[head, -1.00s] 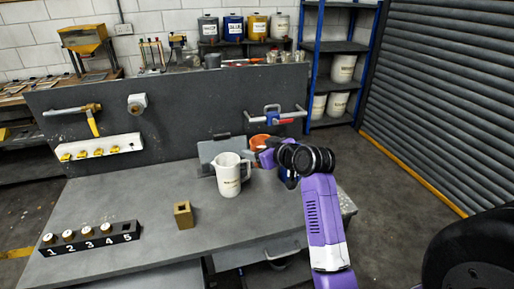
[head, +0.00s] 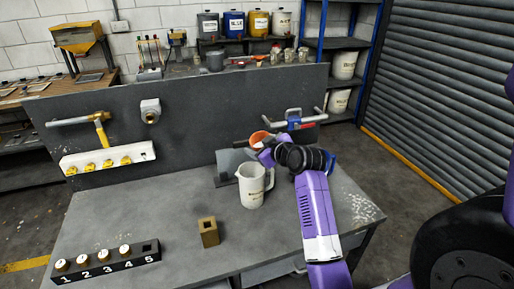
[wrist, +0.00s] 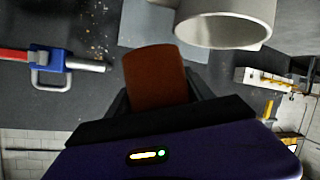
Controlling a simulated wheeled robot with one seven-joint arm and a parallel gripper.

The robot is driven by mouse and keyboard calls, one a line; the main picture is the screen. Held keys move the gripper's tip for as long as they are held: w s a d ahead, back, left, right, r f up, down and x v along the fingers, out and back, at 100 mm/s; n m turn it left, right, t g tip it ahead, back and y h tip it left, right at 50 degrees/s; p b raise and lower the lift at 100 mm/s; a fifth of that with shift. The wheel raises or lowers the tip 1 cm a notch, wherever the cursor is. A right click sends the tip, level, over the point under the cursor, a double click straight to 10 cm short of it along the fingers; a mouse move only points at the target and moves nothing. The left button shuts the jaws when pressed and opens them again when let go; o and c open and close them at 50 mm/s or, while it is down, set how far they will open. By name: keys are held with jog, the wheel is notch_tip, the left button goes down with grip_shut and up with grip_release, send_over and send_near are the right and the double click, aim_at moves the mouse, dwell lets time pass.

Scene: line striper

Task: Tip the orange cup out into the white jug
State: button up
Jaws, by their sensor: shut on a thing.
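The white jug (head: 251,188) stands upright on the grey bench, its spout to the left and its handle to the right. My gripper (head: 267,152) is shut on the orange cup (head: 258,138) and holds it up behind the jug's rim. The cup looks tilted in the head view, but I cannot tell how far. In the wrist view the cup (wrist: 156,75) sits between the fingers, and the jug's round rim (wrist: 226,38) is close beside it, apart in the picture. The cup's contents are hidden.
A brass-coloured block (head: 208,232) with a square hole stands in front of the jug. A black numbered rack (head: 108,266) with several capped pieces is at the front left. A grey panel (head: 190,125) with pipes and a blue-handled valve (head: 293,118) rises behind. The bench's left middle is clear.

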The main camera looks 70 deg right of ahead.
jog(key=shift+s+d+f+n+h+b, duration=0.15)
jog(key=shift+n+h+b, duration=0.15)
jog(key=shift+n+b, duration=0.35)
jog(key=shift+d+n+h+b, duration=0.15)
jog(key=shift+n+h+b, duration=0.2)
jog(key=shift+b, duration=0.5)
jog(key=shift+n+h+b, duration=0.25)
jog(key=shift+n+b, duration=0.15)
jog(key=shift+b, duration=0.15)
jog(key=shift+s+d+n+h+b, duration=0.1)
jog(key=shift+n+h+b, duration=0.45)
jog(key=shift+b, duration=0.8)
jog(key=shift+f+n+h+b, duration=0.2)
jog(key=shift+n+h+b, duration=0.55)
jog(key=shift+n+b, duration=0.65)
dwell(3.2)
